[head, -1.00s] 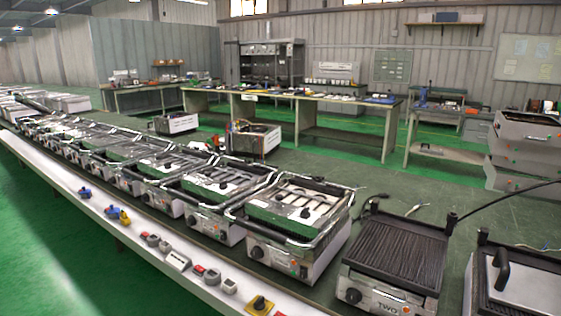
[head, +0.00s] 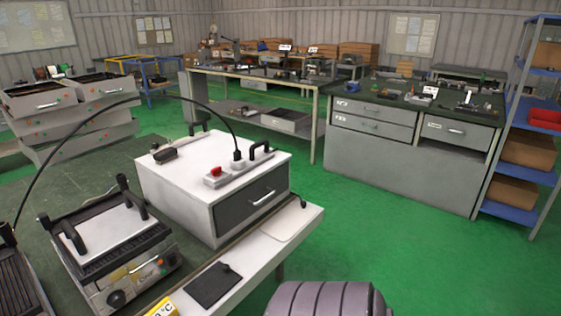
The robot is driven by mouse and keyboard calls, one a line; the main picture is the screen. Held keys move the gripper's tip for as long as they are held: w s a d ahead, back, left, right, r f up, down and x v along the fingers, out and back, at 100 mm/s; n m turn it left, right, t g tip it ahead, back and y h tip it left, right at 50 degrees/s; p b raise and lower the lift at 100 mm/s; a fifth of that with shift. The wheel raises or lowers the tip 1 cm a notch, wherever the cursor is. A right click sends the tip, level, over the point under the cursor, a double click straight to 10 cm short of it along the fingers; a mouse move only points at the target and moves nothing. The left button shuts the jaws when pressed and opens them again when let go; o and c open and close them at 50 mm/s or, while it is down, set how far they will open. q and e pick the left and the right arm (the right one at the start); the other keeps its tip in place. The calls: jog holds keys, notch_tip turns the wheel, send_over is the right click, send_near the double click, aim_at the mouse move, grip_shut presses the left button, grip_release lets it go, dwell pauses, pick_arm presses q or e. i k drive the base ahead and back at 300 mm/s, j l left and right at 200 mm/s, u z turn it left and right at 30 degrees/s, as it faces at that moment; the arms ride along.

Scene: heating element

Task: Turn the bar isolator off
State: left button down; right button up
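A white box cabinet (head: 238,215) with a dark drawer front stands at the end of the bench. On its top lies a grey power bar (head: 240,168), which looks like the bar isolator. A red switch (head: 215,172) sits at the bar's left end. A black plug (head: 238,158) with a black cable stands upright in the bar. A black handle (head: 261,150) is at the bar's right end. The switch's on or off position is too small to tell. Neither of my grippers is in view.
A contact grill (head: 115,245) stands left of the cabinet. The black cable arcs left over it. A white shelf (head: 290,237) with a dark plate (head: 214,285) runs along the front. Green floor is open to the right, before a grey drawer workbench (head: 400,165).

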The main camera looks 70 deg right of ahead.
aim_at(216, 171)
jog(key=z, duration=2.15)
jog(key=i+l, duration=0.1)
jog(key=i+l+u, duration=0.05)
